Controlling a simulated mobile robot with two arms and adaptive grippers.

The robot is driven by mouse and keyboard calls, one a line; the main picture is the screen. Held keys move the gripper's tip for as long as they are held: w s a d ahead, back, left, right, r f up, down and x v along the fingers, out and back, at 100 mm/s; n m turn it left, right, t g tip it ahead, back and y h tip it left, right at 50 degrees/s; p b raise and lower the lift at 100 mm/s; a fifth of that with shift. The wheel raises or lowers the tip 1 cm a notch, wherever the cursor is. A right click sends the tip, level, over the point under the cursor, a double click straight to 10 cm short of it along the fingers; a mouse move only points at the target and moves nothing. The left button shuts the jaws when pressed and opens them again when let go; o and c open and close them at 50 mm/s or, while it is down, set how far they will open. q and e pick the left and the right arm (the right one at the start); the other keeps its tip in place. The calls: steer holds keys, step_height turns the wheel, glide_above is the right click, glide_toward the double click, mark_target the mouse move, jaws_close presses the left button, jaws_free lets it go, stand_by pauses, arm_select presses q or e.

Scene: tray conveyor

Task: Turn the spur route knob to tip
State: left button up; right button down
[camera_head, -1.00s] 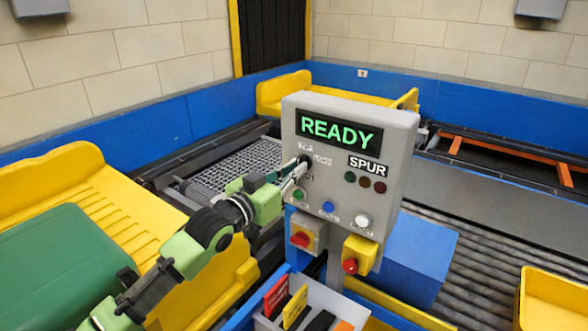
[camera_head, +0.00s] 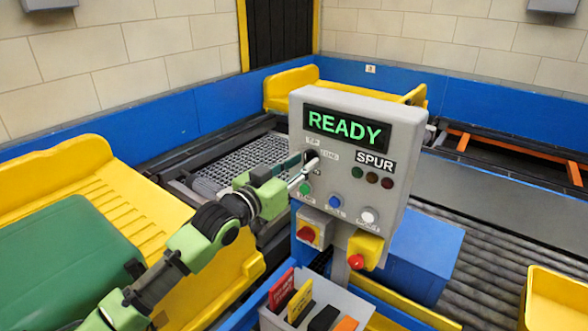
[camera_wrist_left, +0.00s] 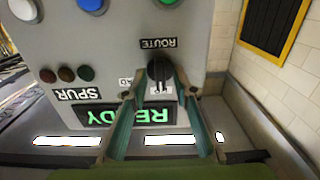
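The route knob (camera_wrist_left: 159,70) is a black round knob on the grey control panel (camera_head: 404,130), under the label ROUTE in the left wrist view, which shows the panel upside down. It also shows in the head view (camera_head: 311,156), partly covered by the fingers. My left gripper (camera_head: 313,161) reaches the panel from the left. In the left wrist view its fingers (camera_wrist_left: 160,80) stand apart on either side of the knob. Whether they touch it is not clear. A white label beyond the knob is partly covered. My right gripper is not in view.
The panel's display (camera_head: 345,129) reads READY, above a SPUR label (camera_head: 375,162) and dark lamps. Green, blue and white buttons (camera_head: 335,202) sit below the knob. A grey bin (camera_head: 275,320) with cards stands in front.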

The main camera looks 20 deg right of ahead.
arm_select(q)
steer(key=v, duration=1.2)
